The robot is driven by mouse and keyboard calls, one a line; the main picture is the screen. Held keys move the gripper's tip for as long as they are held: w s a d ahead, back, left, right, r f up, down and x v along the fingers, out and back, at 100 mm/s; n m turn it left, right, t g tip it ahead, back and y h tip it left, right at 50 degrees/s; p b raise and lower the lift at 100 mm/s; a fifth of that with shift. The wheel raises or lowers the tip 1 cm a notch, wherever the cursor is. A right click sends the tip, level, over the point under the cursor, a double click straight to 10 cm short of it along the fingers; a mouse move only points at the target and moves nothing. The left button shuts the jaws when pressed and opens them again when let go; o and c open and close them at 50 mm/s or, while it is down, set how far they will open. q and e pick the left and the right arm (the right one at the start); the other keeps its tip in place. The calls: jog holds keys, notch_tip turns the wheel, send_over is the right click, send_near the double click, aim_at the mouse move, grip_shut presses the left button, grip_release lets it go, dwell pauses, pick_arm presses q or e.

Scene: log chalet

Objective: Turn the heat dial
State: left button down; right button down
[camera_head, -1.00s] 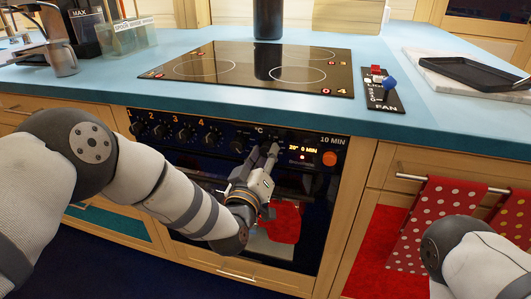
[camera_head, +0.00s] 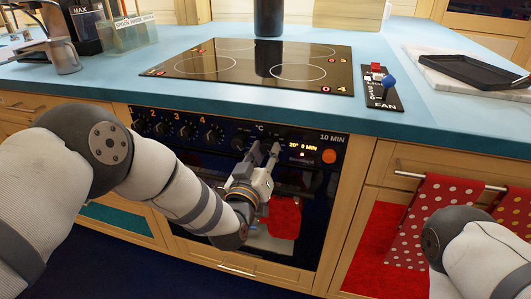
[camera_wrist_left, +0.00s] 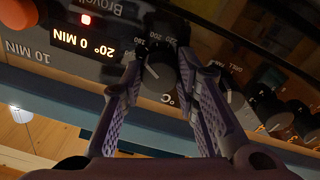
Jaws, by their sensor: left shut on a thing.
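The heat dial (camera_wrist_left: 158,74) is a dark round knob marked °C with a ring of numbers, seen upside down in the left wrist view. My left gripper (camera_head: 264,150) is at the oven's control panel (camera_head: 225,136), and its fingers hide most of the dial in the head view. In the left wrist view, its two fingers (camera_wrist_left: 160,82) stand one on each side of the dial, shut on it. My right gripper is out of view; only part of my right arm shows at the lower right.
Several other knobs (camera_head: 186,133) line the panel to the left. A lit display (camera_head: 302,147) reading 20° 0 MIN and an orange button (camera_head: 329,156) are to the right. The worktop with the hob (camera_head: 250,66) overhangs the panel. A dotted towel (camera_head: 421,215) hangs at the right.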

pick_arm(q)
jog(key=c, duration=1.2)
grip_release()
jog(key=v, duration=1.2)
jog(key=shift+a, duration=0.1)
jog(key=shift+f, duration=0.15)
